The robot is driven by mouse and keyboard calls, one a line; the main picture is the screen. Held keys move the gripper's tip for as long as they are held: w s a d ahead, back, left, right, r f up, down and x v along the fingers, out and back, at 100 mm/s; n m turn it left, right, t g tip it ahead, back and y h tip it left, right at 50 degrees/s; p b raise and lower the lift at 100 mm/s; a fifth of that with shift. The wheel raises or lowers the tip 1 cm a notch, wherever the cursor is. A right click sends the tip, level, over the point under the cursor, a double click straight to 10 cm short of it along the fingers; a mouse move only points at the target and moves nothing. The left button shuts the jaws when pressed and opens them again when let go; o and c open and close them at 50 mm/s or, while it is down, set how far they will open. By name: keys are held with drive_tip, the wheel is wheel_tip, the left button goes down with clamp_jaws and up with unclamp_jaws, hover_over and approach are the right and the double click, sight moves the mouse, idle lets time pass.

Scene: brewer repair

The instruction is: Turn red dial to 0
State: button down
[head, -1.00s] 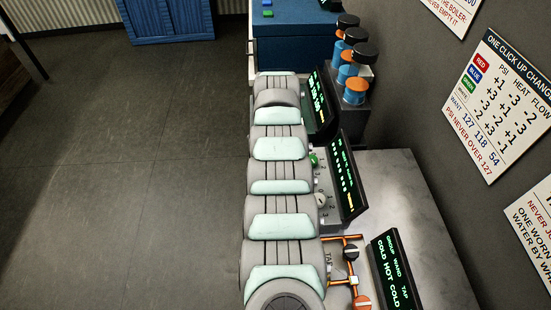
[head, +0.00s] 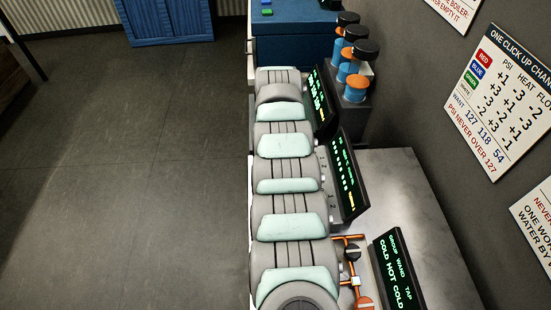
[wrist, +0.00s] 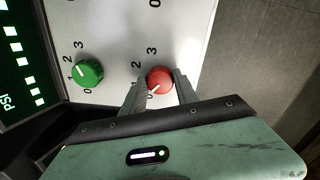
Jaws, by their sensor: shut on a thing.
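The red dial (wrist: 160,79) is on a pale panel in the wrist view, between the two fingers of my gripper (wrist: 160,90). The fingers are shut on it from both sides. Its white pointer mark points down and to the left. The numbers 2 and 3 show beside it; the left finger hides the lower-left part of its scale. In the head view my arm hides the red dial and my gripper.
In the head view, orange pipes with valves (head: 352,254) and a second display (head: 398,272) stand near my arm.

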drive_tip(key=shift+f+n+b, duration=0.1)
drive_tip(key=shift+n+b, duration=0.3)
drive_tip(key=shift+n, duration=1)
drive_tip(key=c, duration=0.9)
unclamp_jaws()
drive_tip(key=shift+c, duration=0.2)
wheel_tip(320, 180, up, 11)
drive_tip(key=p, duration=0.1)
